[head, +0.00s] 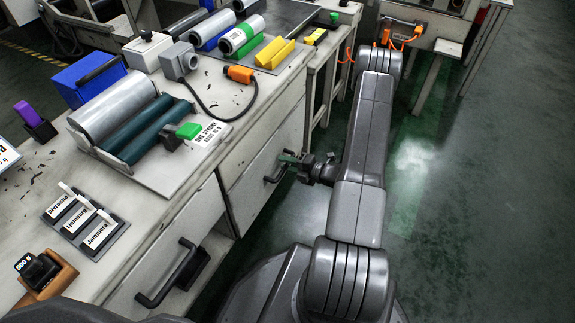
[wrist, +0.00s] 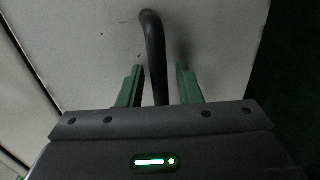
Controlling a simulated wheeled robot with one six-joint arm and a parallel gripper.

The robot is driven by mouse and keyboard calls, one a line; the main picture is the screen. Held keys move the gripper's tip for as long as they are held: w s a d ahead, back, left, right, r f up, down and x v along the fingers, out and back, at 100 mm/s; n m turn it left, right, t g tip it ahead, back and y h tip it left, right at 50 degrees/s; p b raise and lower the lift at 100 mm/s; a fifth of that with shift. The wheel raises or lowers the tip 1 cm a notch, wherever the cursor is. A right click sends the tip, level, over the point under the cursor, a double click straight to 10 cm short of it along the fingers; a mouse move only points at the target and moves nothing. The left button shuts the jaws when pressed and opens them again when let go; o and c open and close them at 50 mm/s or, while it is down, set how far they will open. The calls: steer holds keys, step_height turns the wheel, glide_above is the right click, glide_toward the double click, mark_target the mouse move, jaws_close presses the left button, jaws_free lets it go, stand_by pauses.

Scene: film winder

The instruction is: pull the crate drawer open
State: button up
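The drawer (head: 240,202) under the bench has a pale front with a dark bar handle (head: 270,179). Its front looks flush with the bench, so it appears closed. My gripper (head: 290,160) is at this handle. In the wrist view the green fingers of my gripper (wrist: 160,82) stand apart, one on each side of the dark handle (wrist: 154,50). A gap shows between each finger and the bar. The pale drawer front (wrist: 85,50) fills the left and middle of that view. No label naming the drawer is readable.
A second pale drawer front with a larger dark handle (head: 172,278) is nearer at the lower left. The bench top (head: 150,205) carries a roller unit (head: 112,105), label blocks (head: 80,218) and an orange plug (head: 240,74) with a cable. The green floor (head: 450,190) at right is open.

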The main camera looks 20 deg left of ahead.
jaws_close()
